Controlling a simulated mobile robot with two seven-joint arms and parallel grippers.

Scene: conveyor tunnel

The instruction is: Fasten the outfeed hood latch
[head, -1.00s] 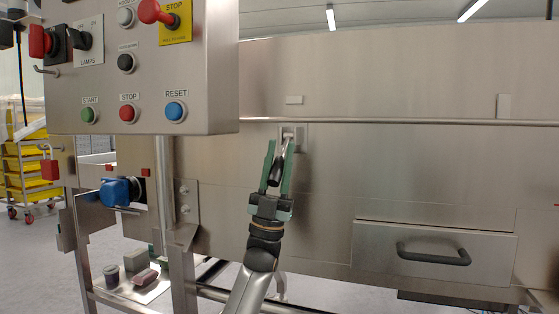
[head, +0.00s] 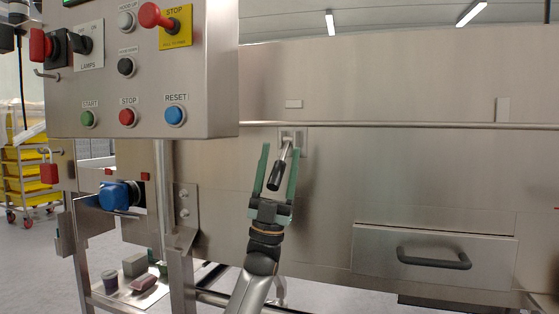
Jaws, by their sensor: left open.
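The latch is a metal lever with a black grip (head: 275,179), hanging tilted down and left from a small bracket (head: 291,137) on the steel hood front. The bracket sits near the horizontal seam rail. My left gripper (head: 279,151) comes up from below with its green-lined fingers open. One finger lies on each side of the lever in the picture, and the black grip shows between them with gaps. I cannot tell whether a finger touches it. My right gripper is not in view.
A control box with START, STOP and RESET buttons (head: 175,115) overhangs at the upper left. A blue knob (head: 116,195) and a red padlock (head: 49,173) are below it. A drawer (head: 432,262) with a black handle is at the lower right. The hood front right of the latch is clear.

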